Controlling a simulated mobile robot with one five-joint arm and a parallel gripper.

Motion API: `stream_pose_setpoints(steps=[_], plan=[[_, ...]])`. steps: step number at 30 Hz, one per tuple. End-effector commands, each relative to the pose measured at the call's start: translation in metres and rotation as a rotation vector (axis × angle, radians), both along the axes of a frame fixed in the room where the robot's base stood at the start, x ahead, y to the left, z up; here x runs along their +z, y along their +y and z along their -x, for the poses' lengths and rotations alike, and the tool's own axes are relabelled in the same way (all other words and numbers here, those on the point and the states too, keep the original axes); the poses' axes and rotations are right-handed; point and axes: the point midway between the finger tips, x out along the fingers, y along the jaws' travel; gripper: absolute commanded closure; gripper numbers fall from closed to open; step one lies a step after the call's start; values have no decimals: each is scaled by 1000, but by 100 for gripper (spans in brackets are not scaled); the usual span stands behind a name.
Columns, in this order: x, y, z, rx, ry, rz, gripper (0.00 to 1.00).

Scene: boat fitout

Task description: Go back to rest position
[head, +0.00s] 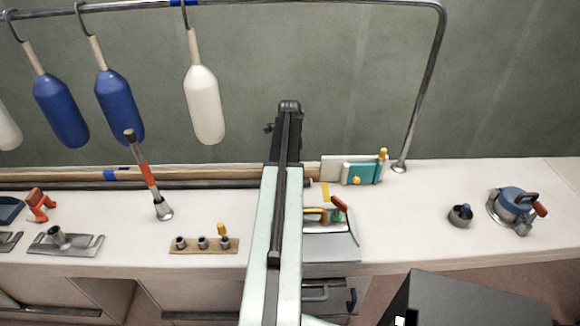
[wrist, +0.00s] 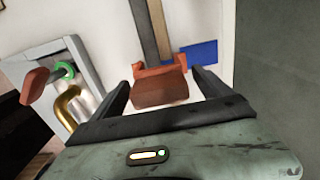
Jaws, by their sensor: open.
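My gripper (wrist: 162,82) shows in the wrist view with its two dark fingers apart. A red-brown block-like piece (wrist: 160,90) is seen between the fingers, with gaps on both sides; I cannot tell how far below them it is. In the head view my arm reaches up the middle of the picture over the counter (head: 420,215), and the gripper itself cannot be made out there. Nothing is seen held.
A metal tray (head: 335,247) with a yellow handle and a red-handled lever lies beside my arm; it also shows in the wrist view (wrist: 35,60). Bottle-shaped fenders (head: 205,105) hang from a rail. A blue kettle-like device (head: 515,203) stands right.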

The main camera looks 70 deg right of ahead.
Motion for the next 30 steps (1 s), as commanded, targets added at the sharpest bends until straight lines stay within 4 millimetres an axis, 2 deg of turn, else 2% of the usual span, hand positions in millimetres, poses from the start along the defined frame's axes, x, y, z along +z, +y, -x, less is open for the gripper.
stream_pose_setpoints(steps=[1,7,10,20,23,25,26,27,29,30], plan=[[19,0,1,0,0,0,11],[52,0,2,0,0,0,11],[57,0,2,0,0,0,11],[54,2,-1,10,0,0,11],[54,19,-27,96,0,0,11],[54,44,-63,223,-1,0,11],[54,58,-82,294,-1,0,11],[54,81,-110,401,-1,0,11],[54,118,-149,570,0,0,11],[54,144,-174,684,0,0,11]])
